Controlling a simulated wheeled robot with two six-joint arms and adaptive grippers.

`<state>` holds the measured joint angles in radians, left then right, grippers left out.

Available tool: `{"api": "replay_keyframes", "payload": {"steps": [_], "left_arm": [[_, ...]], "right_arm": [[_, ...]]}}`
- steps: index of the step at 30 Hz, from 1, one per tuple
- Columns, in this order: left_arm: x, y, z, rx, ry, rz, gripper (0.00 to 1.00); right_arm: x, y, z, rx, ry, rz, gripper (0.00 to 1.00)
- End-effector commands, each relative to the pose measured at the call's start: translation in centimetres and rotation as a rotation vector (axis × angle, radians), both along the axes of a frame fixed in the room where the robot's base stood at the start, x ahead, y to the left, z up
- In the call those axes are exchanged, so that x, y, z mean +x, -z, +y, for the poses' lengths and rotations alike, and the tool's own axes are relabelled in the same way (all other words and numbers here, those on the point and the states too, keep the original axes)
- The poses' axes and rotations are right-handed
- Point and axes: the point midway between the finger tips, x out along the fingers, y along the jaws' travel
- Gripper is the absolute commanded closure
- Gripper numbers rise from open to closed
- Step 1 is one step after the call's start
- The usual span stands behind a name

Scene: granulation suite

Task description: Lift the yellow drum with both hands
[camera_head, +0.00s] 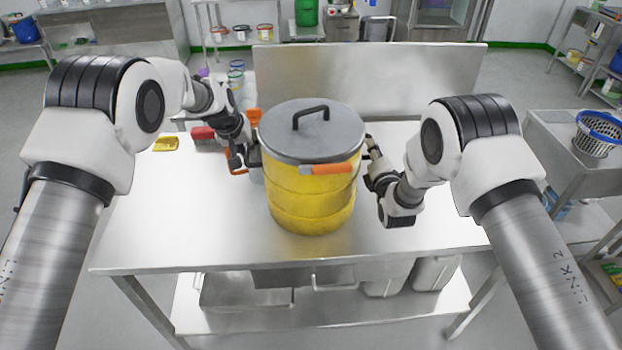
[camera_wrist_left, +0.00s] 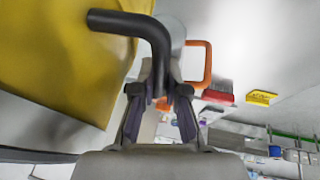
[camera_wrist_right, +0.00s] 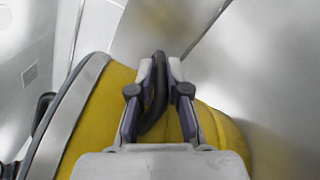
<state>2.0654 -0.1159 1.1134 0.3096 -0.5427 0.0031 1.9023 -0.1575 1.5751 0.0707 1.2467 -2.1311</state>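The yellow drum (camera_head: 312,200) stands upright at the middle of the steel table, with a grey lid (camera_head: 290,135), a black top handle (camera_head: 310,112) and an orange clasp at the front. My left gripper (camera_head: 248,158) is at its left side; in the left wrist view its fingers close around a black side handle (camera_wrist_left: 130,22). My right gripper (camera_head: 370,150) is at the drum's right side; in the right wrist view its fingers close around the other black handle (camera_wrist_right: 159,90). The drum's base looks at table level; I cannot tell whether any gap is under it.
The steel table (camera_head: 190,220) has free room at the front and on both sides.

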Motion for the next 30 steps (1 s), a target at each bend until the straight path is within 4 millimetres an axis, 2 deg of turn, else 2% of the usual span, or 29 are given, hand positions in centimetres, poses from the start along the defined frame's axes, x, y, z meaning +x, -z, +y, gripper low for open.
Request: {"api": "replay_keyframes", "payload": {"steps": [5,10,22,30], "left_arm": [[0.0,-0.1,0.0,0.001,0.002,0.0,1.0],[0.1,-0.6,0.0,0.002,0.002,-0.004,1.0],[0.1,-4.8,0.1,0.001,0.002,-0.003,1.0],[0.1,-5.3,0.1,0.001,0.002,-0.002,1.0]], "right_arm": [[-0.1,0.2,-0.1,-0.001,0.001,0.004,1.0],[0.0,-0.3,-0.1,-0.002,0.0,0.0,1.0],[0.0,-4.7,-0.1,-0.002,0.001,-0.003,1.0],[0.0,-5.2,-0.1,-0.002,0.001,-0.003,1.0]]}}
